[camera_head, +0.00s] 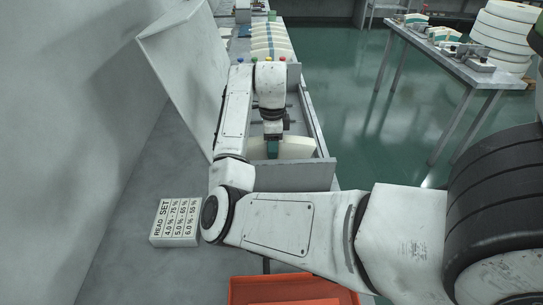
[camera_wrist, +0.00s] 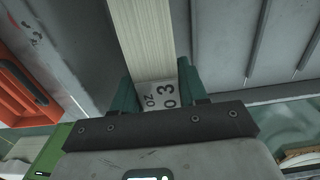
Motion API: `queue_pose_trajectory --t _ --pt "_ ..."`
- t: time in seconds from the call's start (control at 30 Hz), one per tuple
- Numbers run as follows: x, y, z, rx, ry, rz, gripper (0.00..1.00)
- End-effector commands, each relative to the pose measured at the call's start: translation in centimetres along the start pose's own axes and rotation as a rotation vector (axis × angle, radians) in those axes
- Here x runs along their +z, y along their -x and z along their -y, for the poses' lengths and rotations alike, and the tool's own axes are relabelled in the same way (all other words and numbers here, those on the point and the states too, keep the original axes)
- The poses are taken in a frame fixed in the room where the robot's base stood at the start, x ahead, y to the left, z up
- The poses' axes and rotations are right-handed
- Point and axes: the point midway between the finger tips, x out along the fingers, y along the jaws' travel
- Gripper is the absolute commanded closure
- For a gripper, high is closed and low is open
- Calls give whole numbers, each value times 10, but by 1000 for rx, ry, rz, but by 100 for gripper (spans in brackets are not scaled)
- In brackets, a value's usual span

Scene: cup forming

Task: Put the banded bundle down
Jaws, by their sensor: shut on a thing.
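The banded bundle is a cream stack of flat pieces. In the head view the bundle (camera_head: 297,148) shows at the sides of my gripper (camera_head: 272,147), inside a grey walled trough. In the wrist view the bundle (camera_wrist: 145,35) runs up and out of the top edge. Its pale band (camera_wrist: 161,95), printed with "OZ" and "03", sits between the teal fingers of my gripper (camera_wrist: 156,75). The gripper is shut on the bundle across the band. I cannot tell whether the bundle's underside touches the trough floor.
The trough's grey front wall (camera_head: 292,177) stands near the bundle. An orange tray (camera_head: 290,290) is at the front. A printed "READ SET" card (camera_head: 175,221) lies left of my arm. A tall grey panel (camera_head: 182,65) leans at left. Several cream bundles (camera_head: 270,42) line the back.

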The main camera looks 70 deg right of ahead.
Motion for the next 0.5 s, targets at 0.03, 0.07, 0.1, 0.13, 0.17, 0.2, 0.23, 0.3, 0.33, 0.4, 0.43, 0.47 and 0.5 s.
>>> queue_pose_trajectory --t 0.03,0.07,0.1,0.13,0.17,0.2,0.23,0.3,0.33,0.4,0.43,0.47,0.5 --pt "0 -2 0 0 0 -1 100" --pt "0 -5 0 1 0 -1 100" --pt "0 -9 -1 2 -1 -1 100" --pt "0 -12 -1 2 -1 -1 100" --pt "0 -17 -1 1 -1 -1 100" --pt "0 -22 -1 2 0 -1 100" --pt "0 -26 -1 3 0 -1 100" --pt "0 -33 0 1 0 -1 100" --pt "0 -35 0 1 -1 0 100" --pt "0 -36 0 -1 -1 1 100" --pt "0 -36 0 -1 -1 1 100" --pt "0 -36 0 -1 -1 1 100" --pt "0 -36 0 -1 -1 1 100"
